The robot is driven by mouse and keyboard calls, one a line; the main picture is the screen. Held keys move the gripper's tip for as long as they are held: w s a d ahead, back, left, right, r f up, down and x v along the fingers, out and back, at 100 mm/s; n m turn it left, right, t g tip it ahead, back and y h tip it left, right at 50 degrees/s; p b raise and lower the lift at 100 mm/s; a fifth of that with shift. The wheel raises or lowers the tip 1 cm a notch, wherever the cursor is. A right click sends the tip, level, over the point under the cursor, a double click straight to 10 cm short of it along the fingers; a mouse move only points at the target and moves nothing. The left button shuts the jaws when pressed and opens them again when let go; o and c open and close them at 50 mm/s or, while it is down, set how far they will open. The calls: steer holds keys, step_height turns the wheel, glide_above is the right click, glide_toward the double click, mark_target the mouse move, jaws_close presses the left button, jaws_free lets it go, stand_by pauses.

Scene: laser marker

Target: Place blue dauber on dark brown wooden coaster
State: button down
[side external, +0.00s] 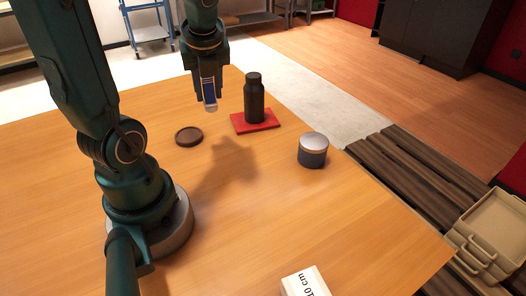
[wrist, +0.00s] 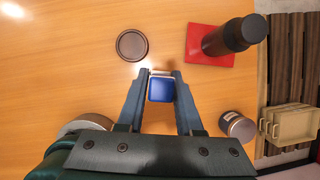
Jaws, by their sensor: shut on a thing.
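My gripper (side external: 208,92) is shut on the blue dauber (side external: 210,93) and holds it above the table. The dauber looks blue with a pale end and hangs slightly tilted in the side view. In the wrist view the blue dauber (wrist: 161,89) sits between the two fingers of my gripper (wrist: 161,80). The dark brown wooden coaster (side external: 189,136) is a small round disc with a raised rim, lying empty on the table, below and left of the gripper in the side view. In the wrist view the coaster (wrist: 132,45) lies ahead and left of the fingertips.
A black bottle (side external: 254,98) stands on a red square mat (side external: 266,125) right of the gripper. A dark tin with a silver lid (side external: 313,150) stands farther right. A white block marked 10 cm (side external: 305,283) is at the front edge. The table around the coaster is clear.

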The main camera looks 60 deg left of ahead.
steer(key=s+a+f, duration=0.1)
steer(key=a, duration=0.1)
steer(key=s+a+f+n, duration=0.1)
steer(key=s+a+f, duration=0.1)
steer(key=a, duration=0.1)
steer(key=s+a+f+n+g, duration=0.1)
steer(key=a+f, duration=0.1)
steer(key=shift+s+a, duration=0.2)
steer(key=shift+s, duration=0.15)
glide_above(186, 130)
steer(key=d, duration=0.2)
steer(key=shift+f, duration=2.15)
steer(key=shift+f, duration=0.15)
steer(key=c, duration=0.6)
jaws_free()
steer(key=shift+o, duration=0.2)
